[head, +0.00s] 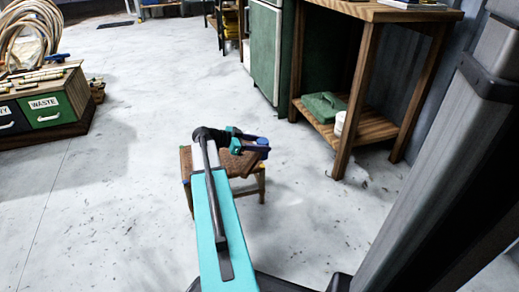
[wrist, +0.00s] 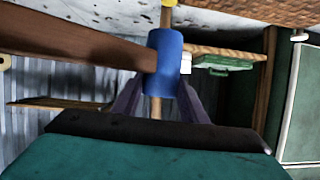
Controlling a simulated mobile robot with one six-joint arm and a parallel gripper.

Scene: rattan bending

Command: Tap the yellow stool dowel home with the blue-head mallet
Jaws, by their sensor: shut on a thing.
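The stool (head: 232,163) stands on the floor in the middle of the head view, with a brown woven seat and light wooden legs. My gripper (head: 246,142) is just over the seat's right part. Its purple fingers (wrist: 160,108) are shut on the mallet, whose blue head (wrist: 165,62) is just beyond them; a dark blue end (head: 262,143) shows in the head view. A tan stick lies between the fingers. A yellow-tan piece (wrist: 168,16) shows past the blue head; I cannot tell whether it is handle or dowel. I cannot make out the yellow dowel with certainty.
A wooden workbench (head: 345,90) with a green case (head: 322,107) on its low shelf stands at the right, beside a green cabinet (head: 265,50). A drawer unit (head: 45,110) marked WASTE stands at the left. The floor around the stool is clear.

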